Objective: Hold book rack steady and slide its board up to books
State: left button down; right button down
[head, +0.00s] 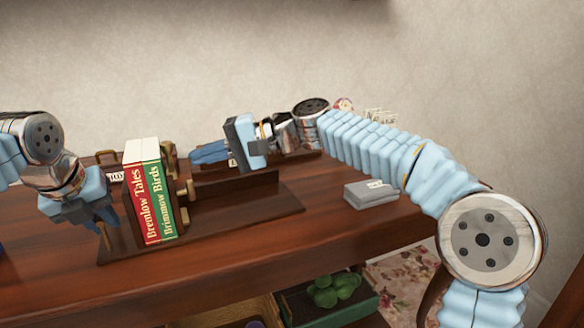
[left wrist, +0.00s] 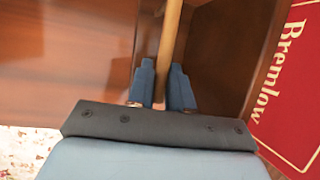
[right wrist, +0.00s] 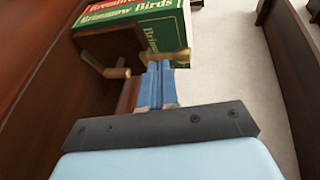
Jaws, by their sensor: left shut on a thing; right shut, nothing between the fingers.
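The dark wooden book rack (head: 270,207) stands on the table. A red book (head: 134,205) and a green book (head: 160,205) stand upright near its left end. The rack's board (right wrist: 103,46), with brass-coloured pegs (right wrist: 180,56), stands on the right side of the books; no clear gap shows between board and green book. My left gripper (head: 108,220) is at the rack's left end, shut on a tan bar-shaped handle (left wrist: 171,35). My right gripper (head: 197,154) is shut and empty, its fingertips (right wrist: 157,70) close to the board's pegs. Whether they touch is unclear.
A grey box (head: 370,193) lies on the table (head: 320,225) right of the rack. A dark holder with a label (head: 115,177) stands behind the books. Below the table is an open crate (head: 345,310) with a green thing in it. The table's front centre is clear.

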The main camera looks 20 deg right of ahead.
jog(key=v, duration=0.8)
dwell(0.4)
pick_arm(q)
jog(key=c, duration=0.9)
grip_release()
jog(key=shift+c, duration=0.2)
